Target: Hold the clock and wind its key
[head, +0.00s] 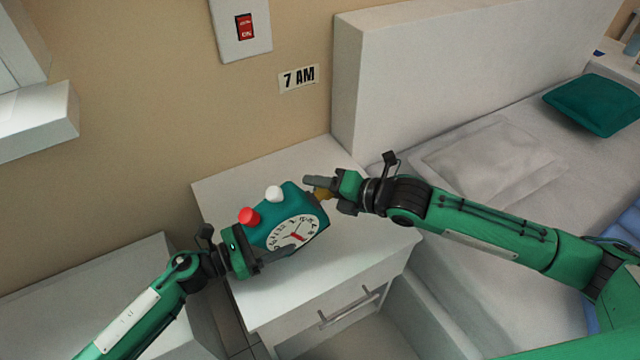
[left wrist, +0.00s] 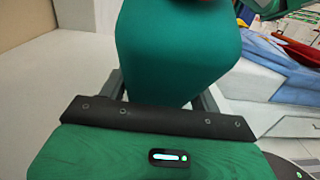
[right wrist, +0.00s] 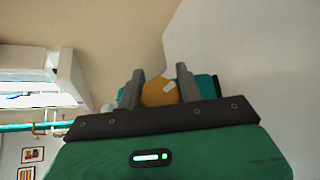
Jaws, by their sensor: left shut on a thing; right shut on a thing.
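The teal clock (head: 274,217) is above the white nightstand, tilted, with its white dial facing the front right. It has a red knob (head: 249,217) and a white knob (head: 274,193) on top. My left gripper (head: 275,250) is shut on the clock's left end; the teal body fills the space between its fingers in the left wrist view (left wrist: 178,50). The yellow-orange key (head: 322,193) is at the clock's right end. My right gripper (head: 318,187) is shut on the key, which shows between its fingers in the right wrist view (right wrist: 158,93).
The nightstand (head: 360,255) has a clear top and a drawer handle (head: 350,305) in front. A bed with a white headboard (head: 400,80) stands at right, under my right arm. A wall switch (head: 243,27) and a "7 AM" sign (head: 299,78) are behind.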

